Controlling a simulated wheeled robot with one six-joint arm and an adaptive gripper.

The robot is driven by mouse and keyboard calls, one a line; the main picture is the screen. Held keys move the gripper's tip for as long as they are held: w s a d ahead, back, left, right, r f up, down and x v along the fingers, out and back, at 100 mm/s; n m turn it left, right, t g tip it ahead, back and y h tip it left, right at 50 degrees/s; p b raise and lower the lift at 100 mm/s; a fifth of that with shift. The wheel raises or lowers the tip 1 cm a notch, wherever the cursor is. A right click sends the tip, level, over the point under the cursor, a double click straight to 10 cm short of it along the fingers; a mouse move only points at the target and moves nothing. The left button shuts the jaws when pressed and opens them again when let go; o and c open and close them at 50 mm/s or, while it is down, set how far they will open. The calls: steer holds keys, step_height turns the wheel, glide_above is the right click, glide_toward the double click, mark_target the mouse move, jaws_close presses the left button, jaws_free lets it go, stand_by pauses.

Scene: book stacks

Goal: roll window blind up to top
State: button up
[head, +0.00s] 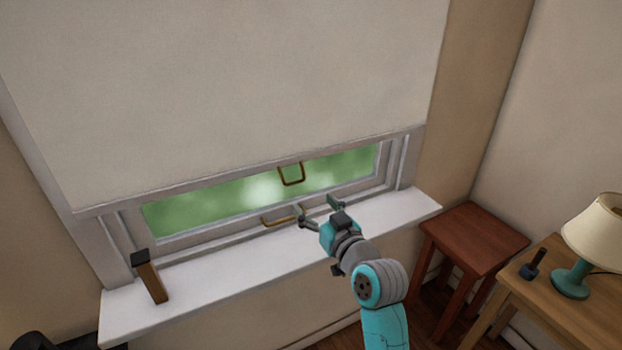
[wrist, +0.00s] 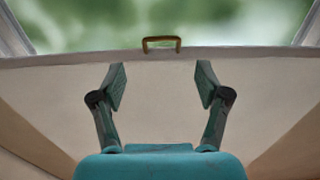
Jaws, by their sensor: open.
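The pale window blind (head: 240,80) is down over most of the window, with a strip of green glass showing below its bottom edge. A brass pull loop (head: 291,174) hangs at that edge. In the wrist view the loop (wrist: 161,42) stands at the edge of the pale blind (wrist: 160,100), ahead of my fingertips and between their lines. My gripper (head: 317,212) is open and empty, low in front of the window, below and slightly right of the loop. It also shows in the wrist view (wrist: 160,78), and nothing lies between its fingers.
Another brass handle (head: 280,219) shows at the lower window frame, partly behind my gripper. A dark-topped wooden piece (head: 153,279) stands on the white sill (head: 220,290) at left. A brown stool (head: 474,238) and a table (head: 555,310) with a lamp (head: 596,232) stand at right.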

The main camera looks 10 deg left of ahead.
mark_target(296, 182)
steer(key=x, duration=1)
steer(key=shift+w+a, duration=0.2)
steer(key=shift+w, duration=0.1)
